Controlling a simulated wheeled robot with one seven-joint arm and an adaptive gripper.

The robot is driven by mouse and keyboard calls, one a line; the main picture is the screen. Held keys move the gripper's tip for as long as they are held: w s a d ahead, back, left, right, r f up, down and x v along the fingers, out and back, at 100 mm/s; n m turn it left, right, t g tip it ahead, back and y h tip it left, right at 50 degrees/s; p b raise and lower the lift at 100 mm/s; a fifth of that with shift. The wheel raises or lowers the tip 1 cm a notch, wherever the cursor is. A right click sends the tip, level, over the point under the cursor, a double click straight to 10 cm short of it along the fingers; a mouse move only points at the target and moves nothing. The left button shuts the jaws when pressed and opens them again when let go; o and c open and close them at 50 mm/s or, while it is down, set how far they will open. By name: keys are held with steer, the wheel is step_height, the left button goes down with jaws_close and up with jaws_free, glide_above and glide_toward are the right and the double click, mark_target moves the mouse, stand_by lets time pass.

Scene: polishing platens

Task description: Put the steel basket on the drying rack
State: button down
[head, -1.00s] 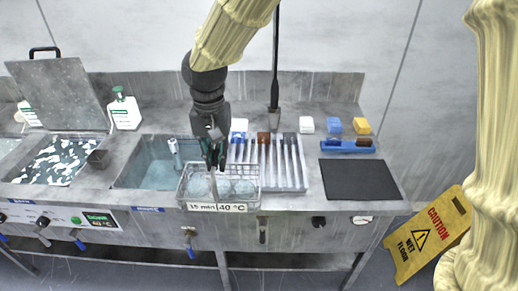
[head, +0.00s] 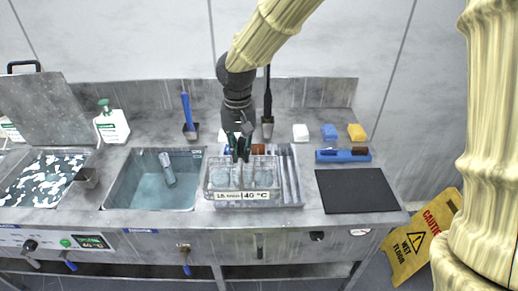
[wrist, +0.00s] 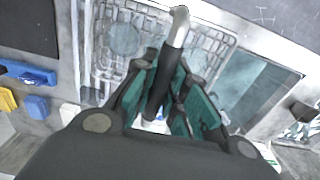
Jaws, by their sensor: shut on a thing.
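The steel basket (head: 243,196) is a wire-mesh box with a "40 °C" label on its front and round pieces inside. My gripper (head: 240,150) is shut on its upright handle, which shows as a dark bar with a pale end between the fingers in the wrist view (wrist: 176,38). The basket is over the left and middle of the drying rack (head: 291,178), whose slotted right part shows beside it. I cannot tell whether the basket touches the rack. In the wrist view, the basket mesh (wrist: 125,38) lies beyond the fingers.
A water-filled sink (head: 140,188) with a grey cylinder is left of the basket. A black mat (head: 356,191) lies to the right. Behind stand a blue brush (head: 188,115), several coloured blocks and a blue tray (head: 343,156). A yellow caution sign (head: 425,238) stands at the right.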

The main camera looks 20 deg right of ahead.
steer(key=shift+w+d+f+p, duration=0.4)
steer(key=shift+d+f, duration=0.3)
steer(key=shift+d, duration=0.25)
steer(key=shift+w+d+f+p, duration=0.25)
steer(key=shift+d+f+p, duration=0.2)
steer(key=shift+d+f, duration=0.35)
steer(key=shift+w+d+f+p, duration=0.35)
steer(key=shift+d+f+p, duration=0.15)
steer(key=shift+d, duration=0.55)
steer(key=shift+f, duration=0.15)
steer(key=c, duration=1.4)
jaws_free()
steer(key=shift+c, duration=0.2)
steer(key=shift+s, duration=0.1)
step_height(320, 180, up, 12)
steer(key=b, duration=0.2)
